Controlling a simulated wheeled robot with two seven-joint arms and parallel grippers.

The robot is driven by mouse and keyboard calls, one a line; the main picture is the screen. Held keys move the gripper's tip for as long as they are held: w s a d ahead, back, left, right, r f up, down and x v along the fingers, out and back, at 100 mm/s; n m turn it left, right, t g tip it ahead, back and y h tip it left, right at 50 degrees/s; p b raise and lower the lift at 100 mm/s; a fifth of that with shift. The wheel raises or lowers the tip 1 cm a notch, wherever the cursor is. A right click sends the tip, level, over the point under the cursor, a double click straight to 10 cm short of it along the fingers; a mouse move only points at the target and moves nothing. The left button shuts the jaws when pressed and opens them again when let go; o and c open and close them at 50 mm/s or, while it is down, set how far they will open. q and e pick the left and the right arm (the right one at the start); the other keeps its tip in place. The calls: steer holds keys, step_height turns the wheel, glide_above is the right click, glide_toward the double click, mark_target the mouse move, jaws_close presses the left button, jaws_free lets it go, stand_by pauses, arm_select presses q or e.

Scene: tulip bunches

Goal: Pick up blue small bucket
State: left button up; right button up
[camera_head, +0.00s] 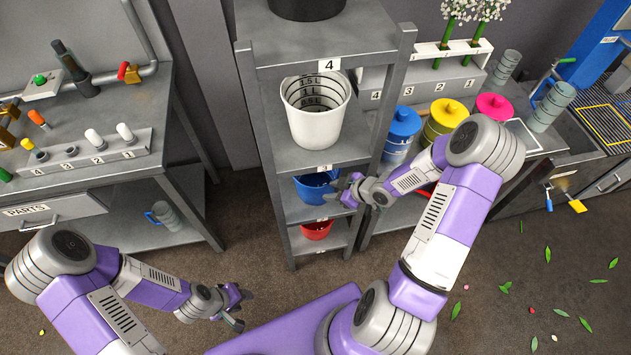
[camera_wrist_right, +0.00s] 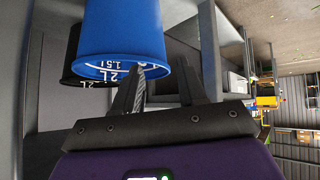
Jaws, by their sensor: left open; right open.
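The blue small bucket (camera_head: 314,188) stands on a middle shelf of the grey rack, below the shelf with the white bucket. My right gripper (camera_head: 343,189) is open at the bucket's right side, at shelf height. In the right wrist view the blue bucket (camera_wrist_right: 122,38) is large and close, with white volume marks by its rim. One finger of the right gripper (camera_wrist_right: 168,70) overlaps the rim in that view, and the other is to the right of it. Whether they touch cannot be told. My left gripper (camera_head: 236,307) is open and empty, low over the floor.
The grey rack (camera_head: 262,150) also holds a white bucket (camera_head: 315,112), a red bucket (camera_head: 317,230) and a black bucket (camera_head: 307,5) on top. Paint cans (camera_head: 403,125) stand on the right bench. A workbench (camera_head: 150,110) is at left.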

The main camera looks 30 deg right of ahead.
steer(key=w+a+f+b, duration=0.1)
steer(key=w, duration=0.1)
steer(key=w+a+f, duration=0.1)
steer(key=w, duration=0.1)
steer(key=w+a+f+b, duration=0.1)
steer(key=w+a, duration=0.1)
steer(key=shift+w+f+b, duration=0.25)
steer(key=shift+b, duration=0.1)
jaws_close()
stand_by(0.3)
